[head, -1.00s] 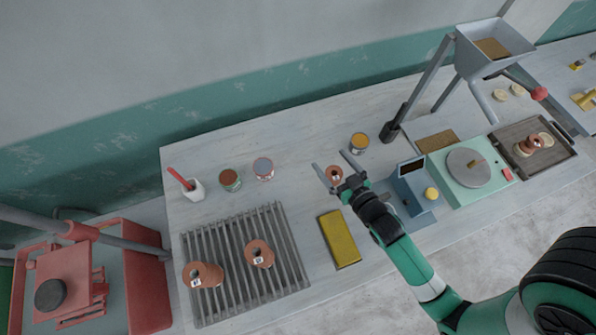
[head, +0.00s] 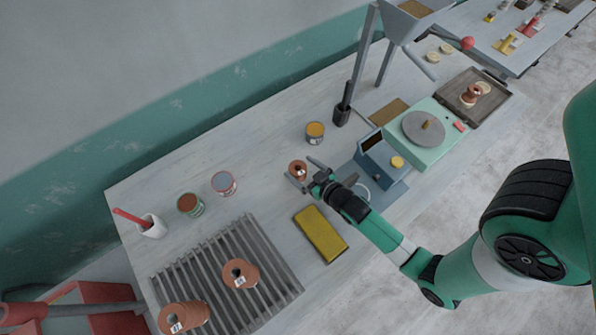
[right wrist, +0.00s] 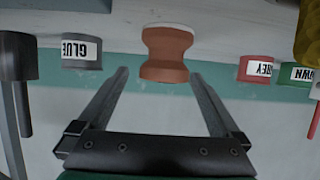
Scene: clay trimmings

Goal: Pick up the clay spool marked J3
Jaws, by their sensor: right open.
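A terracotta-coloured spool (head: 298,170) stands on the bench at my right gripper's (head: 301,169) fingertips. The gripper is open, with one finger on each side of the spool. In the right wrist view this spool (right wrist: 167,52) shows upside down, centred between the fingertips, with a gap on both sides and no label visible. Another spool (head: 471,94) is on the dark tray at the right. The spool marks are too small to read surely. My left gripper is not in view.
A yellow block (head: 321,233) and a blue box (head: 382,160) flank my right arm. An orange-topped can (head: 315,132), two other cans (head: 190,205) (head: 224,184) and a white cup (head: 151,226) stand farther back. A green wheel unit (head: 423,130) is right.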

